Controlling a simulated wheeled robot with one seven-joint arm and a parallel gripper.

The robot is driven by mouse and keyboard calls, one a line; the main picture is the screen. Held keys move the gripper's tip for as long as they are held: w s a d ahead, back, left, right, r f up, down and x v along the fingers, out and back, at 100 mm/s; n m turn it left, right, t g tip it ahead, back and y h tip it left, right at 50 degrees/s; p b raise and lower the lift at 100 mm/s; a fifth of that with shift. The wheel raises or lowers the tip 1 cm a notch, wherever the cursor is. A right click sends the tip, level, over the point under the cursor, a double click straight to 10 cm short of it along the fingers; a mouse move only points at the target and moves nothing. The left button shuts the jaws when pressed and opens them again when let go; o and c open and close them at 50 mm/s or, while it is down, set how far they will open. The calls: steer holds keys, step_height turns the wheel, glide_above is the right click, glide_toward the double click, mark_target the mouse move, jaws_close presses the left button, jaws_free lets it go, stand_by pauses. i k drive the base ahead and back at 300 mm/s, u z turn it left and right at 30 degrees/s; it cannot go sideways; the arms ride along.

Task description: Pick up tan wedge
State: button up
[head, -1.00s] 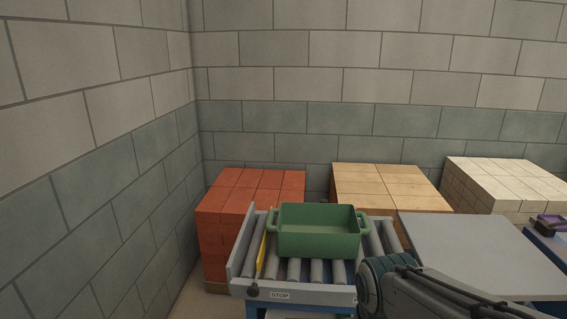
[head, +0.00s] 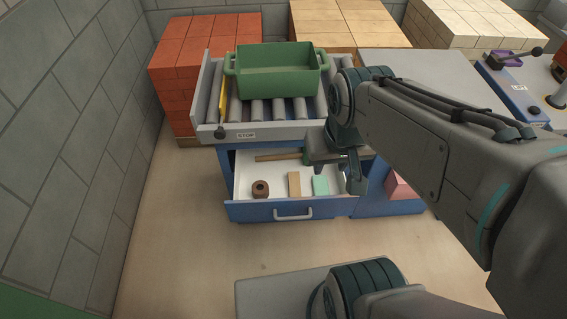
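A tan block (head: 294,184), which looks like the tan wedge, lies in the open white-lined drawer (head: 262,211) under the roller table. Its slope cannot be made out from here. A brown piece with a hole (head: 260,188) lies to its left and a mint-green block (head: 320,186) to its right. My gripper (head: 348,182) hangs over the right part of the drawer, to the right of the tan block and apart from it. Its fingers are seen partly edge-on, so their opening is unclear. I see nothing held in it.
A wooden handle (head: 278,156) lies at the back of the drawer. Above are the rollers with a green bin (head: 277,72) and a yellow bar (head: 223,97). A pink object (head: 400,187) is right of the drawer. The floor in front is clear on the left.

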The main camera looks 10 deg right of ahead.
mark_target(293, 179)
steer(key=u, duration=0.75)
steer(key=i, duration=0.45)
steer(key=z, duration=2)
